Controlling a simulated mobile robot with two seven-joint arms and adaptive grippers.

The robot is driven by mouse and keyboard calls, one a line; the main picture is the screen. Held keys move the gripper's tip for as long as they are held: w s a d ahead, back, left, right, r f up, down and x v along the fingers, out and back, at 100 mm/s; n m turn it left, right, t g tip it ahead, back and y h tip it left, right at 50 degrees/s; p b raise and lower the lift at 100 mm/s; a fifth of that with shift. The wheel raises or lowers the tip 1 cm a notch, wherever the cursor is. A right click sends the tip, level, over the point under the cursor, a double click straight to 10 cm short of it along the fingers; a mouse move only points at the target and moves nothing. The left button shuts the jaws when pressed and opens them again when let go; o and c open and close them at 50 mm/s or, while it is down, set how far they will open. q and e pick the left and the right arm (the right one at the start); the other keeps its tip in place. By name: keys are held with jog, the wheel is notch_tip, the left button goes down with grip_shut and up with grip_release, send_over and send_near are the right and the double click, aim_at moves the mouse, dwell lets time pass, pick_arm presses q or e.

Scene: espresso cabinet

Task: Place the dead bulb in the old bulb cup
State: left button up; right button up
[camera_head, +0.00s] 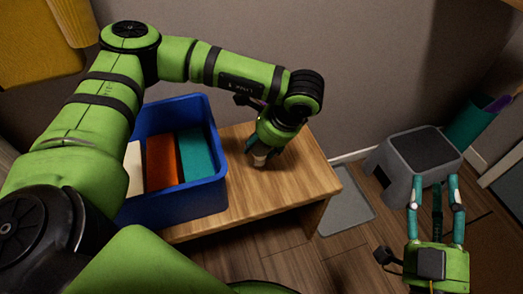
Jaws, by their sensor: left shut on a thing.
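My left gripper (260,149) points down over the right part of the wooden table, beside the blue bin. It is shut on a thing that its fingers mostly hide. A small pale piece (259,160) shows at its fingertips, low over or touching the tabletop. I cannot tell whether this piece is the dead bulb or the old bulb cup. Neither can be made out elsewhere in view. My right gripper (436,190) is at the lower right, away from the table. Its fingers are spread and empty.
The blue bin (205,203) on the wooden table (302,182) holds white, orange and teal items. A grey step stool (412,155) stands on the floor to the right, near a grey mat (345,214). The tabletop right of my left gripper is clear.

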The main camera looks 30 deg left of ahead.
pick_arm(q)
notch_tip(320, 180, down, 3)
jog(key=shift+r+b, duration=0.15)
jog(key=shift+b, duration=0.25)
pick_arm(e)
jog(key=s+r+n+t+y, duration=0.1)
jog(key=s+r+t+y, duration=0.2)
jog(key=r, duration=0.2)
jog(key=shift+s+a+r, duration=0.3)
jog(key=shift+a, duration=0.15)
jog(key=shift+s+r, duration=0.15)
pick_arm(q)
jog(key=o, duration=1.2)
pick_arm(e)
jog(key=shift+s+r, duration=0.15)
